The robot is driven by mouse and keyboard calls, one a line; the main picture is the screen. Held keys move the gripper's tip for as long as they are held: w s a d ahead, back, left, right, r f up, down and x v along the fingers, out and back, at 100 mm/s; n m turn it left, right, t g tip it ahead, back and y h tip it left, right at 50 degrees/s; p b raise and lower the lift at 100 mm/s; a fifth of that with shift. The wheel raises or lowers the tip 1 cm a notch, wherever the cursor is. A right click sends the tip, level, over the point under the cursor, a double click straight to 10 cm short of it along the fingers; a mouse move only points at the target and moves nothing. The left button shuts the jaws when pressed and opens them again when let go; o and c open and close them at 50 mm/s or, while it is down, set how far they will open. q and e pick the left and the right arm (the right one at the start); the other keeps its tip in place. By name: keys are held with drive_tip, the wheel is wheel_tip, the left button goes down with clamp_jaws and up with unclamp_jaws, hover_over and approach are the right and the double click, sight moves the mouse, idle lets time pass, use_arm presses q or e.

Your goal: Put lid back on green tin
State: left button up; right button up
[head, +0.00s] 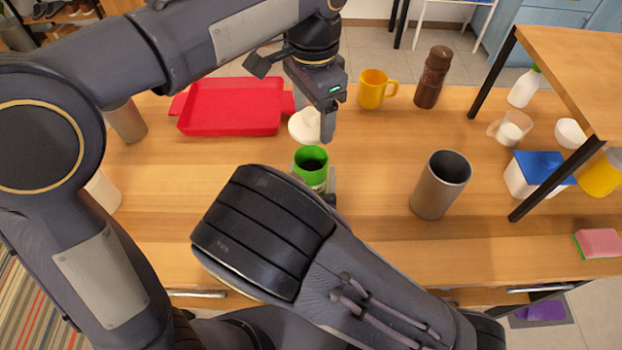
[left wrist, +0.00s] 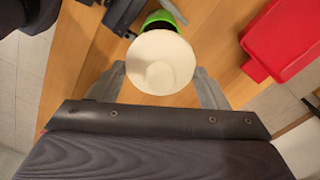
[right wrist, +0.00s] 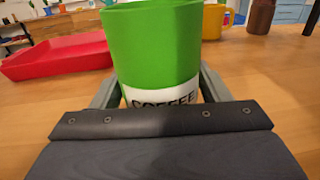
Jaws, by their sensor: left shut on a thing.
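The white lid (head: 305,126) with a round knob is in my left gripper (head: 327,128), behind and slightly above the green tin (head: 311,168). The left fingers close on the lid's sides in the left wrist view (left wrist: 160,66). The tin stands upright on the table, its top open and dark inside. It fills the middle of the right wrist view (right wrist: 155,45), with a white COFFEE label low on it. My right gripper (right wrist: 160,90) has a finger on each side of the tin; whether they press on it is unclear. My right arm hides the tin's lower part in the head view.
A red tray (head: 231,106) lies at the back left. A yellow mug (head: 374,90) and a brown grinder (head: 433,77) stand behind. A grey cylinder (head: 440,185) stands to the right of the tin. A raised shelf (head: 580,60) is at the right. The table between tin and cylinder is clear.

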sight(311, 176)
drive_tip(key=c, duration=1)
use_arm(q)
drive_tip(key=shift+f, duration=2.5)
drive_tip(key=shift+f, duration=0.1)
drive_tip(key=shift+f, duration=0.8)
drive_tip(key=shift+f, duration=0.65)
drive_tip(key=o, duration=1)
drive_tip(key=shift+r, duration=0.15)
